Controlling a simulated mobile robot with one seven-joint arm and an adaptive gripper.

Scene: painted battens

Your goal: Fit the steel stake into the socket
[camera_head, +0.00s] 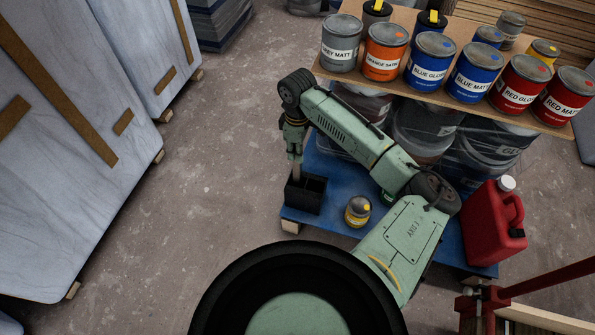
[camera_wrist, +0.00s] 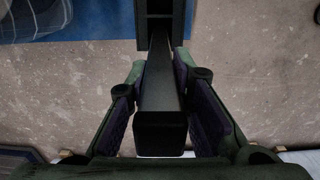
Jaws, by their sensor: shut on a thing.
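The steel stake (camera_wrist: 160,110) is a dark square bar. My gripper (camera_wrist: 165,100) is shut on it, with one finger pad on each side. In the head view my gripper (camera_head: 294,152) points down over the black box-like socket (camera_head: 308,195), which stands at the left corner of a blue pallet. A short length of the stake (camera_head: 297,170) shows below the fingers, reaching down to the socket's back left part. In the wrist view the stake's far end meets the socket (camera_wrist: 153,42) at the top. I cannot tell whether its tip is inside the opening or just above it.
A small yellow-lidded can (camera_head: 357,212) stands on the blue pallet (camera_head: 333,222) right of the socket. A red jerrycan (camera_head: 492,225) stands farther right. A board (camera_head: 455,97) with several paint cans lies behind my arm. Open floor (camera_head: 225,150) lies to the left.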

